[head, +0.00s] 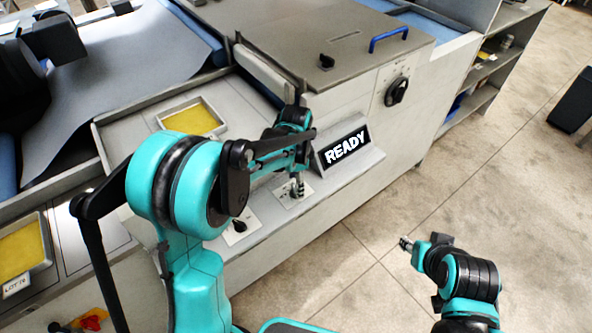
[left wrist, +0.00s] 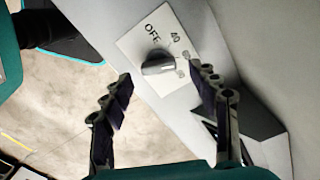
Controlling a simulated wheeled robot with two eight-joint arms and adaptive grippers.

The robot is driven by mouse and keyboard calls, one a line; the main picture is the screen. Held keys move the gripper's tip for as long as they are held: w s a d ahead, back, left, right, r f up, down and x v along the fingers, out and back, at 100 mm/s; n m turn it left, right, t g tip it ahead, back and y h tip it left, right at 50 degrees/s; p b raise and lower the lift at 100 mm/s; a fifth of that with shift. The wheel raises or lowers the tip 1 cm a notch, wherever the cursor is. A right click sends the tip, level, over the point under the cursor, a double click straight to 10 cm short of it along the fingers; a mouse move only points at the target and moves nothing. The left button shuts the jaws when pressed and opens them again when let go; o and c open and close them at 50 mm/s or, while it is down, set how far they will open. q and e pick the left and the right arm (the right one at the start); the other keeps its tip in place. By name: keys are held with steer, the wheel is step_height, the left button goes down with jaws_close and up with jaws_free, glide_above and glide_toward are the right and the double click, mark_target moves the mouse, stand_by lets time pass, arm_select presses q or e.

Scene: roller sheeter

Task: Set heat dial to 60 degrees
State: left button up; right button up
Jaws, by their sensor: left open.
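The heat dial (left wrist: 158,64) is a dark knob with a lighter bar on a white plate (left wrist: 130,45) in the left wrist view. The plate reads OFF and 40, and a further mark is partly hidden by my right-hand finger in that view. I cannot tell which mark the knob points to. My left gripper (left wrist: 161,88) is open, its two fingers apart on either side of the knob, not visibly touching it. In the head view my left gripper (head: 296,188) is over a white plate on the machine's ledge. My right gripper (head: 405,243) is off to the right over the floor; its jaws are too small to read.
A READY display (head: 345,147) stands on the ledge close to my left gripper. Another knob (head: 238,227) lies nearer, and a large black knob (head: 397,91) is on the machine's side.

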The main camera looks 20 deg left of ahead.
arm_select(q)
step_height(320, 180, up, 10)
stand_by(0.3)
steer(key=shift+s, duration=0.1)
stand_by(0.6)
